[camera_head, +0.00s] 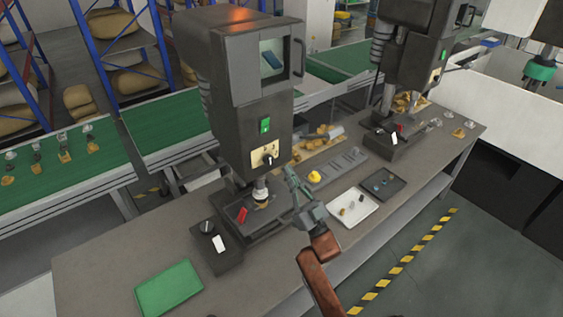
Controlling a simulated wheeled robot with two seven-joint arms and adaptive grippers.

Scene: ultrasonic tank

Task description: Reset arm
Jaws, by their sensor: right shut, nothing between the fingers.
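My right arm comes in from the bottom of the head view, with its gripper (291,176) pointing up and away over the workbench. The gripper is shut and empty. It is in front of and to the right of the near dark machine (235,100), close to its base in the picture. I cannot tell how high it is above the bench. The machine has a green switch (265,125) and a black knob (268,160). My left gripper is not in view.
The grey workbench (100,265) holds a green mat (168,288), a white tray (366,217) with small parts, a dark tray (396,181) and a yellow piece (314,176). A second machine (415,50) stands behind right. Green conveyors (60,175) run behind.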

